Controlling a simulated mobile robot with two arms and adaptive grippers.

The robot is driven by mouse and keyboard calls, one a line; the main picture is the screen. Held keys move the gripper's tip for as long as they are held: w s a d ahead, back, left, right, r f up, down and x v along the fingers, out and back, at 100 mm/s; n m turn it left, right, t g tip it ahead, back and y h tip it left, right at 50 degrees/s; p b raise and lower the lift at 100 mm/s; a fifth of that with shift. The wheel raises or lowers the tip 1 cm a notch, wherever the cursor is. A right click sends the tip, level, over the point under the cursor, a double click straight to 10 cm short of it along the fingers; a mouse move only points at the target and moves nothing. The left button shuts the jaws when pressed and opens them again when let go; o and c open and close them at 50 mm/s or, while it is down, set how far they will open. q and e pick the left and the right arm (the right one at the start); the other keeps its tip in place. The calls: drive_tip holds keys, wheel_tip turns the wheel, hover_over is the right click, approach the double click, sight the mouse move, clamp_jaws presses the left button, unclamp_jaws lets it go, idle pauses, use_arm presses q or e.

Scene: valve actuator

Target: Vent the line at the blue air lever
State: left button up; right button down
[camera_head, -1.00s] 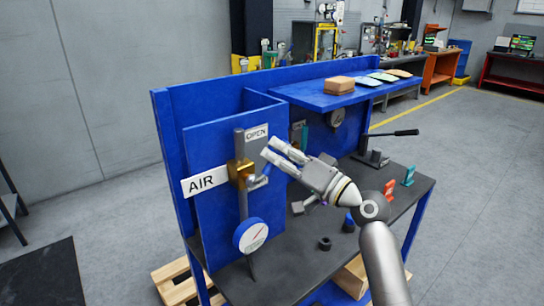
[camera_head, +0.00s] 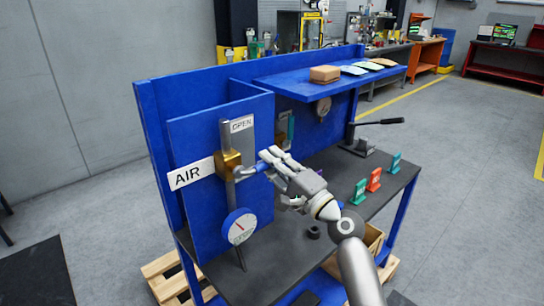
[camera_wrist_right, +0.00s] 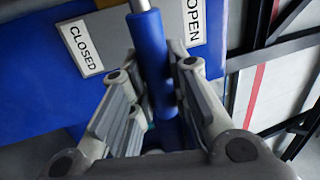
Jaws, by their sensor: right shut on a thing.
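The blue air lever (camera_head: 257,168) sticks out to the right from a brass valve (camera_head: 229,166) on a vertical grey pipe, beside the "AIR" label (camera_head: 190,174). An "OPEN" label (camera_head: 242,124) is above it. My right gripper (camera_head: 268,162) is shut on the lever's handle. In the right wrist view the blue handle (camera_wrist_right: 149,45) stands between the two fingers, with the "CLOSED" label (camera_wrist_right: 80,47) to its left and the "OPEN" label (camera_wrist_right: 193,22) to its right. A round gauge (camera_head: 238,228) sits lower on the pipe; its reading is too small to tell. My left gripper is out of view.
The dark bench top (camera_head: 262,262) carries teal and red tags (camera_head: 374,180) at right and a long black-handled lever (camera_head: 380,122) behind. A blue shelf (camera_head: 300,86) above holds a brown box (camera_head: 325,73) and several packets. A wooden pallet (camera_head: 165,280) lies at lower left.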

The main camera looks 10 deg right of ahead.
drive_tip(key=shift+f+m, duration=0.25)
drive_tip(key=shift+m, duration=0.15)
drive_tip(key=c, duration=1.3)
unclamp_jaws()
drive_tip(key=shift+c, duration=0.2)
drive_tip(key=v, duration=1.2)
